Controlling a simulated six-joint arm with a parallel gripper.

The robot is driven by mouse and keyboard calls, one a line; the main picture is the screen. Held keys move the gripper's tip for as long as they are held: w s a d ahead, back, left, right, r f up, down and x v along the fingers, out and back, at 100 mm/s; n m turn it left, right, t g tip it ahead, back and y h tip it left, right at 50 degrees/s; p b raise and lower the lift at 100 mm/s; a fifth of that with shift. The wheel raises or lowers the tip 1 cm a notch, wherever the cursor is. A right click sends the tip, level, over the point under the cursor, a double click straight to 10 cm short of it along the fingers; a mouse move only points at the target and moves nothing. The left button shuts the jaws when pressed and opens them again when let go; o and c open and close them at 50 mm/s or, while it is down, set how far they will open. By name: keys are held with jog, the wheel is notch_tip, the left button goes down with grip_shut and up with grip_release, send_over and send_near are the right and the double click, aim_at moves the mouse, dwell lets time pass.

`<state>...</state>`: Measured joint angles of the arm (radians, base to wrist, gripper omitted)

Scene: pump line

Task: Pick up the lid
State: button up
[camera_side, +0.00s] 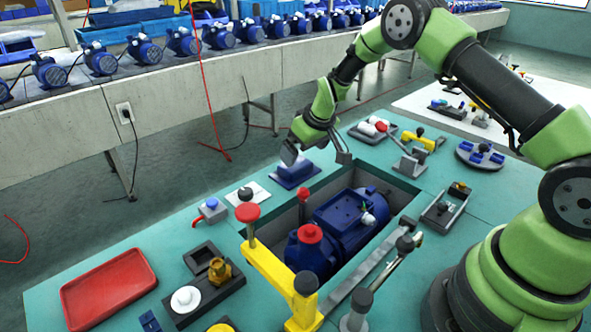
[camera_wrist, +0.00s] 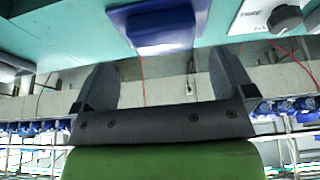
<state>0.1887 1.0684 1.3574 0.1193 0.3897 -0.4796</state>
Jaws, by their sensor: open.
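The lid appears to be the dark blue block-like piece (camera_side: 295,174) lying on the teal table behind the pump recess in the side view. In the wrist view the blue lid (camera_wrist: 160,36) is at the top centre, beyond the fingertips. My gripper (camera_side: 316,157) is open and empty, close above the lid in the side view. In the wrist view my gripper (camera_wrist: 161,75) has its two dark fingers spread wide, with the lid apart from them. Which part of the lid lies nearest the fingers is hard to tell.
A blue pump (camera_side: 345,222) sits in the table's recess, with a yellow clamp (camera_side: 275,275) at its front. A white plate with a black knob (camera_side: 246,194) lies left of the lid. A red tray (camera_side: 108,290) is front left. A conveyor (camera_side: 160,95) carries several pumps behind.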

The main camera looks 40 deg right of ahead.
aim_at(297, 164)
jog(key=x, duration=0.5)
jog(key=shift+w+a+f, duration=0.1)
jog(key=shift+a+f, duration=0.05)
jog(key=shift+f, duration=0.15)
